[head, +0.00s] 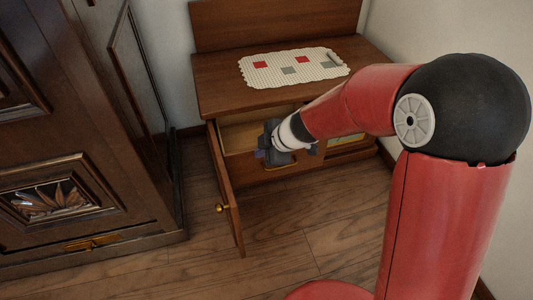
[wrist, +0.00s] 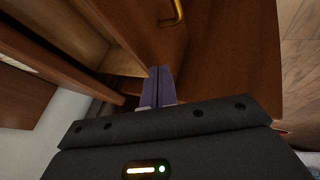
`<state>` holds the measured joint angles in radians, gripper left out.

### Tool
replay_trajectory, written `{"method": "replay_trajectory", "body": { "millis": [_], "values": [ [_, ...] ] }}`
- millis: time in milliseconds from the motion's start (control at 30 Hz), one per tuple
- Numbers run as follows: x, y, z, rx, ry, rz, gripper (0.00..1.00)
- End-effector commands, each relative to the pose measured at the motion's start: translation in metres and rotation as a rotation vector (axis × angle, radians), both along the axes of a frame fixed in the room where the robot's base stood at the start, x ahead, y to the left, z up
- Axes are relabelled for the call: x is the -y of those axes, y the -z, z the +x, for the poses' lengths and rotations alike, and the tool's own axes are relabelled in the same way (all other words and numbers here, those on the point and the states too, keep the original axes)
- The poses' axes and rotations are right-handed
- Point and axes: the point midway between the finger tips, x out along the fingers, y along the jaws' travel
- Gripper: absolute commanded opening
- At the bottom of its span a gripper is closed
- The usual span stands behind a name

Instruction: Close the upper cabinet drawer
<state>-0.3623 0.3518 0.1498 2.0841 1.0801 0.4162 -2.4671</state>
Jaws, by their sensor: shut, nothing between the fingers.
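The cabinet (head: 215,85) is a low brown wooden piece. Its upper drawer (head: 240,135) stands open, with pale wood showing inside. My arm hides much of the right part of the drawer and front. In the wrist view the pale interior (wrist: 62,28) shows at the upper left, beside a brown panel with a brass handle (wrist: 178,14). My gripper (head: 262,153) is at the drawer's front; its purple fingers (wrist: 157,87) are together and empty, close to the brown wood. I cannot tell whether they touch it.
A cabinet door (head: 228,195) with a brass knob (head: 220,208) stands swung open at the left. A patterned mat (head: 270,72) lies on the cabinet top. A large dark armoire (head: 75,150) stands at the left. The wooden floor (head: 300,220) in front is clear.

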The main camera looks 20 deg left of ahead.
Motion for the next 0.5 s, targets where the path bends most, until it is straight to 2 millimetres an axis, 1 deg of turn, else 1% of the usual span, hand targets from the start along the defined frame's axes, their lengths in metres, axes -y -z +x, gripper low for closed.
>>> {"method": "replay_trajectory", "body": {
  "millis": [100, 400, 500],
  "values": [
    [-0.0013, -0.0003, 0.0030, 0.001, 0.001, 0.000, 0.00],
    [-0.0016, 0.0002, 0.0037, 0.001, 0.001, 0.000, 0.00],
    [-0.0068, 0.0008, 0.0118, 0.000, 0.000, 0.001, 0.00]
  ]
}}
